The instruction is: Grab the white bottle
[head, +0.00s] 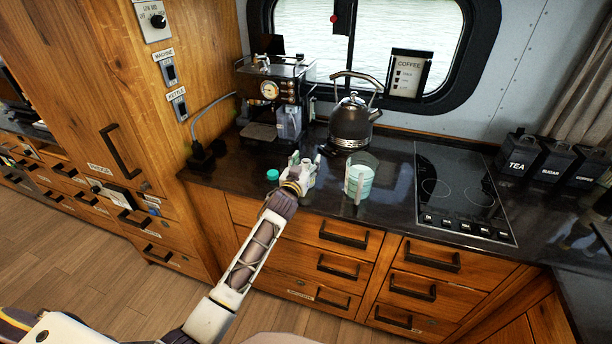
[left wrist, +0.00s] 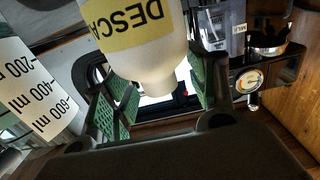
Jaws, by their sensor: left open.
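The white bottle (left wrist: 150,68) fills the top middle of the left wrist view and has a yellow label with "DESCA" showing. It stands between the green-padded fingers of my left gripper (left wrist: 155,103), which is open. Whether either pad touches the bottle is unclear. In the head view, my left gripper (head: 299,176) is over the front of the dark counter, and it largely hides the bottle there. My right gripper is in neither view.
A teal cap (head: 272,175) lies left of my gripper. A clear measuring jug (head: 359,181) stands close on the right. Behind are a coffee machine (head: 270,92) and a dark kettle (head: 352,122). A black cooktop (head: 462,193) is farther right.

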